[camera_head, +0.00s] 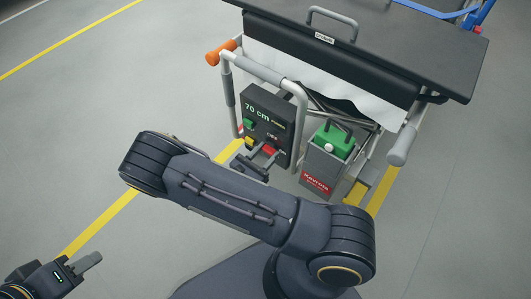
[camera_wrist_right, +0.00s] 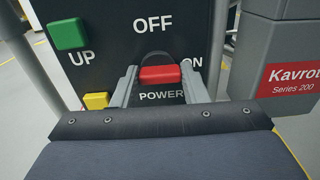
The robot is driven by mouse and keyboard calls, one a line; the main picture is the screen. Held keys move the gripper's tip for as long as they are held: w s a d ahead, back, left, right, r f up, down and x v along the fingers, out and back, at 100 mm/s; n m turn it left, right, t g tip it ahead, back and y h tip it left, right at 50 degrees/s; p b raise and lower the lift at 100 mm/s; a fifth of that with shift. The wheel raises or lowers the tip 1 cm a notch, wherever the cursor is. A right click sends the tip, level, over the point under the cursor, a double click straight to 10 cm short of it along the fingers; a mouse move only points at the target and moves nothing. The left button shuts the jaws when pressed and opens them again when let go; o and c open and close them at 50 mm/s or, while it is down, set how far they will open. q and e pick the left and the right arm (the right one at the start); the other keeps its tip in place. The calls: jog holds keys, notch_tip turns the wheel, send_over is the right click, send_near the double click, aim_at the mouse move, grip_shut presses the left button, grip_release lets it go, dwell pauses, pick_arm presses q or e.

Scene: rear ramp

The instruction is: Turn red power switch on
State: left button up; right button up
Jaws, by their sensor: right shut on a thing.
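The red power switch (camera_wrist_right: 160,75) is on the dark control panel (camera_wrist_right: 112,22), above the POWER label. It lies crosswise in the right wrist view, below the OFF label, with its right end beside the ON label. My right gripper (camera_wrist_right: 160,82) has one finger at each end of the switch and is shut on it. In the head view the switch shows as a small red patch (camera_head: 268,150) by my right gripper (camera_head: 259,158). My left gripper (camera_head: 80,264) is at the lower left, far from the panel, and its finger gap is unclear.
A green UP button (camera_wrist_right: 68,34) and a yellow button (camera_wrist_right: 96,100) sit left of the switch. A metal rail and orange knob (camera_head: 220,51) frame the panel. Floor at left is clear.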

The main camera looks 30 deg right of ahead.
jog(key=shift+f, duration=0.1)
jog(key=o, duration=1)
jog(key=shift+a, duration=0.15)
jog(key=p+v, duration=0.2)
jog(key=v, duration=0.5)
jog(key=shift+s+a, duration=0.2)
jog(key=shift+a, duration=0.05)
